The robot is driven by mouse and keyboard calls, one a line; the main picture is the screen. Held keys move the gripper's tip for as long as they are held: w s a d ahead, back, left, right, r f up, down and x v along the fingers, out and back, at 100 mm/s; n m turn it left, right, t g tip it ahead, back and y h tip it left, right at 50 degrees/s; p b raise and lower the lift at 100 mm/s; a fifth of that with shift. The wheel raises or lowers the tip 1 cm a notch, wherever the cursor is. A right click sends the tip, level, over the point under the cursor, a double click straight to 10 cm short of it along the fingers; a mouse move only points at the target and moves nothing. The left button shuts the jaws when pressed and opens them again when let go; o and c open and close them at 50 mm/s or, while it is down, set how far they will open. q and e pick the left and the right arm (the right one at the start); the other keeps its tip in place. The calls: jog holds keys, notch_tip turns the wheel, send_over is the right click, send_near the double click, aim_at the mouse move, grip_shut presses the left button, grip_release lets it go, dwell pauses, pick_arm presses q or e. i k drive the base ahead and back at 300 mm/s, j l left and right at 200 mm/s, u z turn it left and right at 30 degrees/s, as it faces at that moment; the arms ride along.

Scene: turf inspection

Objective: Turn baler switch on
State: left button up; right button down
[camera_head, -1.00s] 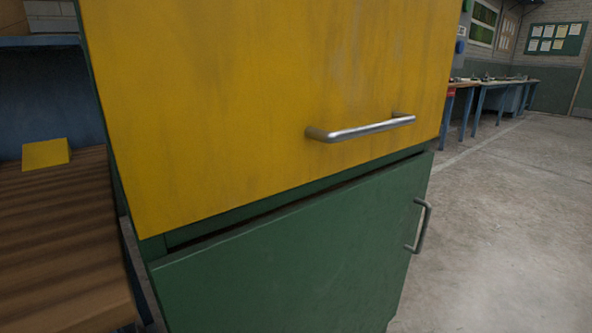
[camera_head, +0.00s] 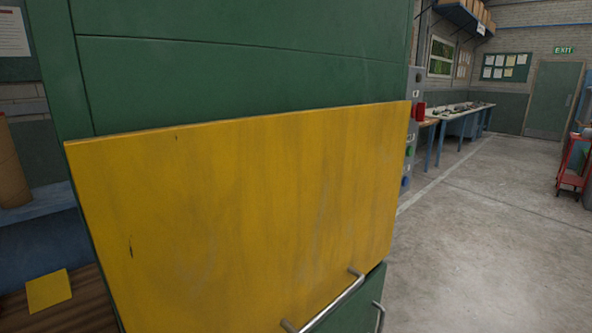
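The baler stands close in front of me as a tall green cabinet (camera_head: 240,75) with a yellow front panel (camera_head: 240,215). A metal bar handle (camera_head: 325,302) is on the yellow panel's lower right. A narrow grey control strip (camera_head: 415,88) shows edge-on at the baler's right side. It carries a red part (camera_head: 420,111), a green part (camera_head: 410,151) and a blue part (camera_head: 404,182). I cannot tell which of these is the switch or how it is set. Neither of my grippers is in view.
Open concrete floor (camera_head: 480,260) lies right of the baler. A workbench (camera_head: 460,115) and a red cart (camera_head: 574,165) stand farther back.

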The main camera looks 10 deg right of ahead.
aim_at(417, 112)
jog(key=z, duration=0.85)
jog(key=k+l+u, duration=0.1)
jog(key=i+l+u, duration=0.2)
jog(key=i+l, duration=0.15)
jog(key=l, duration=0.25)
jog(key=i+l+u, duration=0.1)
jog(key=l, duration=0.2)
jog(key=i, duration=0.05)
